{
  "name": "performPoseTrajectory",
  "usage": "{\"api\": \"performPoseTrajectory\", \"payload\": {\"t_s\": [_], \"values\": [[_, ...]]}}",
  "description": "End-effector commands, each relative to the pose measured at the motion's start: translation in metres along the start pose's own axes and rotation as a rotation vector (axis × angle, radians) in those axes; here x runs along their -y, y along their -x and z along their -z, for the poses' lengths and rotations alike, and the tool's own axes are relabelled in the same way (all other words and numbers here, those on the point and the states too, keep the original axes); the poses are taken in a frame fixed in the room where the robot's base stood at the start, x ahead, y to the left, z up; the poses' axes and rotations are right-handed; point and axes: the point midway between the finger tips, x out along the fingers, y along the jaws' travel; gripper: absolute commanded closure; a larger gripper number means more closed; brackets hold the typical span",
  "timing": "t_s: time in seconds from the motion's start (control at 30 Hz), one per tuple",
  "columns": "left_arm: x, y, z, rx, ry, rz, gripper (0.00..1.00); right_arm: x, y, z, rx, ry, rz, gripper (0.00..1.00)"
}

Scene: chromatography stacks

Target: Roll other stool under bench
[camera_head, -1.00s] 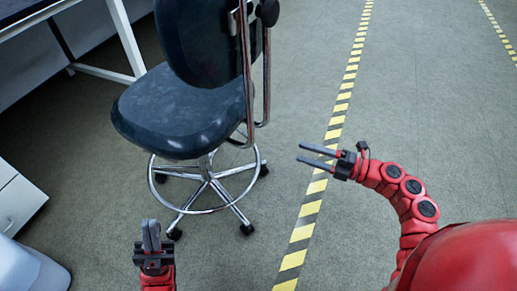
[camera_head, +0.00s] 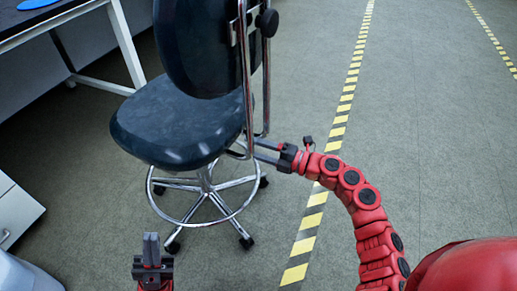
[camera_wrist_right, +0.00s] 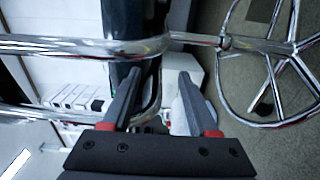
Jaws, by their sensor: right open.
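The stool has a dark blue seat (camera_head: 180,122), a tall backrest (camera_head: 200,45) on chrome tubes, a foot ring and a wheeled star base (camera_head: 208,205). It stands on the floor right of the bench (camera_head: 50,22), outside its white leg. My right gripper (camera_head: 255,150) is open at the right of the stool, by the lower bend of the chrome back tubes. In the right wrist view, a chrome tube (camera_wrist_right: 80,46) crosses near the open fingertips (camera_wrist_right: 168,76); contact cannot be told. My left gripper (camera_head: 151,246) looks shut and empty, low in front of the stool.
A white drawer cabinet (camera_head: 17,215) stands at the left edge, with a pale rounded object (camera_head: 25,275) below it. A blue disc (camera_head: 37,3) lies on the bench. Yellow-black floor tape (camera_head: 335,131) runs right of the stool. Floor beyond the tape is clear.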

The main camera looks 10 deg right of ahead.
Motion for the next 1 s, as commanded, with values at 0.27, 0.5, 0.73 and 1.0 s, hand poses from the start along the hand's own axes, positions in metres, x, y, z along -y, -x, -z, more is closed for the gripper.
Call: {"api": "performPoseTrajectory", "payload": {"t_s": [0.27,0.5,0.73,1.0], "values": [[0.0,0.0,0.0,0.0,0.0,0.0,1.0,0.0003,0.0004,0.0002,-0.001,0.0,0.001,0.65],[0.0,0.0001,0.0,0.0,0.0,0.0,1.0,0.0008,0.0005,0.0004,-0.001,0.0,0.001,1.0],[0.0,0.0002,-0.0001,0.0,0.0,0.0,1.0,0.0014,0.0006,0.0005,-0.001,0.0,0.003,1.0],[-0.0001,0.0003,0.0,0.0,0.0,0.0,1.0,0.0021,0.0007,0.0007,-0.002,0.0,0.004,1.0]]}}
